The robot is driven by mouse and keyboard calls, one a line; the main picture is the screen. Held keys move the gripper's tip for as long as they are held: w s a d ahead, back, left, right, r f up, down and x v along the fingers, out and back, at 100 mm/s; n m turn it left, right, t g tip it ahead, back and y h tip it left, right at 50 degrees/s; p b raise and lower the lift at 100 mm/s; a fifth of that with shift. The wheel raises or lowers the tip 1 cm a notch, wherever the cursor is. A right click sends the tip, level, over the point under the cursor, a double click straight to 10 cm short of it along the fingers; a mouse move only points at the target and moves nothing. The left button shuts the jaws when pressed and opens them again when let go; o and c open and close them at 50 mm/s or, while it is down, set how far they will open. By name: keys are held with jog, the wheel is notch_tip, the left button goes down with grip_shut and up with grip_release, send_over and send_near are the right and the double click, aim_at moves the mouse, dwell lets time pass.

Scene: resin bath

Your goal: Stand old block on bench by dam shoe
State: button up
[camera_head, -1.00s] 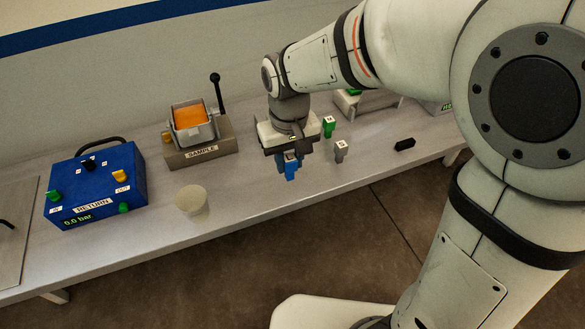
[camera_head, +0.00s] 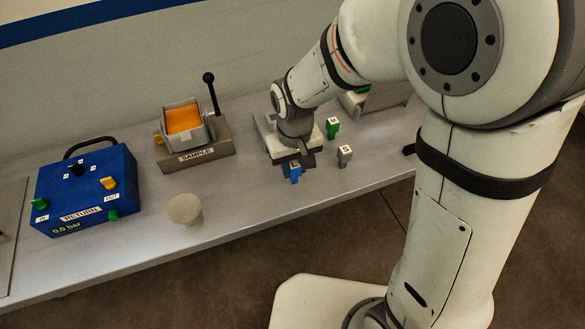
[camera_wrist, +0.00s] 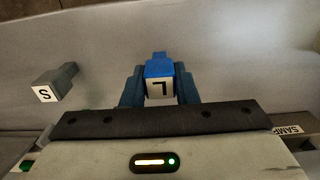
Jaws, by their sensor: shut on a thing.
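My gripper (camera_head: 294,164) is shut on a blue block marked L (camera_head: 295,176), held upright at the bench (camera_head: 250,205). In the wrist view the block's white L face (camera_wrist: 160,88) shows between the two blue-grey fingers. I cannot tell whether its foot touches the bench. A grey block marked S (camera_head: 345,157) stands to its right, and a green block marked M (camera_head: 333,129) stands behind that. A grey fixture (camera_head: 378,97) at the back right is partly hidden by my arm; I cannot tell whether the dam shoe is there.
A sample stand (camera_head: 205,155) with an orange-filled pot (camera_head: 184,118) and black lever is left of my gripper. A pale cup (camera_head: 185,209) and a blue RETURN box (camera_head: 88,188) are further left. A black piece (camera_head: 409,149) lies right, partly behind my arm.

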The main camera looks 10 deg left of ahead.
aim_at(294, 164)
jog(key=shift+f, duration=0.8)
jog(key=shift+f, duration=0.25)
jog(key=o, duration=0.9)
jog(key=shift+r, duration=0.1)
jog(key=shift+o, duration=0.2)
notch_tip(294, 164, up, 12)
jog(key=shift+r, duration=0.15)
jog(key=s+d+r+m+t, duration=0.1)
jog(key=s+d+m, duration=0.2)
jog(key=d, duration=0.8)
jog(key=s+d+r+m+t, duration=0.1)
jog(key=s+d+m, duration=0.2)
jog(key=d, duration=0.9)
jog(key=shift+s+r+t, duration=0.25)
jog(key=shift+s+t, duration=0.15)
jog(key=shift+s, duration=0.45)
